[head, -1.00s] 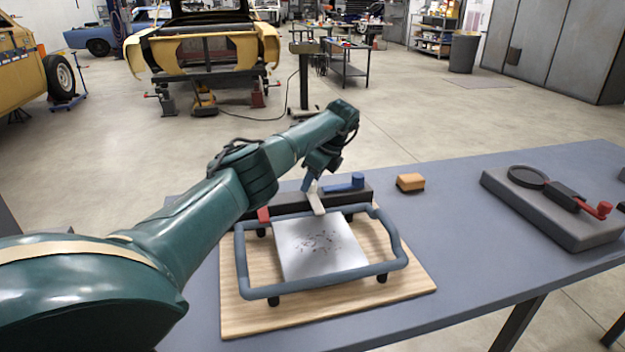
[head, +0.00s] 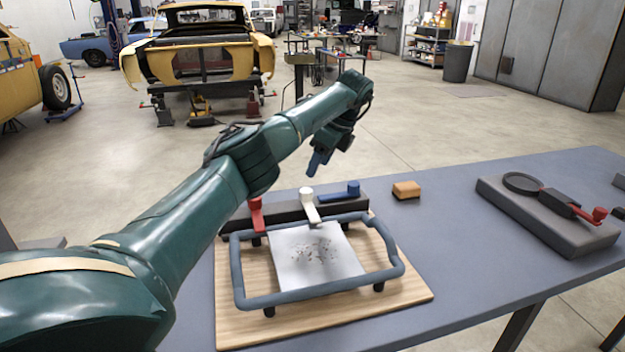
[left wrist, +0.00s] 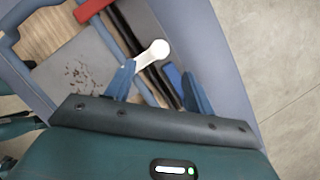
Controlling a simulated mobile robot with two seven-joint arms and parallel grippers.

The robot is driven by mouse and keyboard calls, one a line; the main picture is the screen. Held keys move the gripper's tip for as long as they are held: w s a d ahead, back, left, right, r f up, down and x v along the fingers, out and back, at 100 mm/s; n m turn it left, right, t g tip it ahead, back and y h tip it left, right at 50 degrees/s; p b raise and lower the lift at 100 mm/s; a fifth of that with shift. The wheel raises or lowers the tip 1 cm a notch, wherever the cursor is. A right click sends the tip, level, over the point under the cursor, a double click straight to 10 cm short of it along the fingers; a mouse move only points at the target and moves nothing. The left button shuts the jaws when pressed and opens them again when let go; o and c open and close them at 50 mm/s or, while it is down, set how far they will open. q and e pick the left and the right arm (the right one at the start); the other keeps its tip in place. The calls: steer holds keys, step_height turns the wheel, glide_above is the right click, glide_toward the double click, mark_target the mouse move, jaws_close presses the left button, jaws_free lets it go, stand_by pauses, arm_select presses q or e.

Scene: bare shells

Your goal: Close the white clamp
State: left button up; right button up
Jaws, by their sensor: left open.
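The white clamp (head: 309,206) sits mid-way along a dark bar behind the frame. Its arm points toward the metal plate (head: 318,260), with a round knob at the rear end. It also shows in the left wrist view (left wrist: 153,53), seen between the fingers. My left gripper (head: 318,163) is open and empty, raised above and slightly behind the clamp, apart from it. Its fingers also show in the left wrist view (left wrist: 158,69). Whether the clamp tip touches the plate is unclear. My right gripper is not in view.
A red clamp (head: 256,214) and a blue clamp (head: 342,193) flank the white one on the dark bar (head: 281,211). A blue-grey tube frame (head: 238,273) surrounds the plate on a wooden board (head: 408,300).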

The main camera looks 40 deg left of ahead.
arm_select(q)
steer(key=v, duration=0.4)
stand_by(0.6)
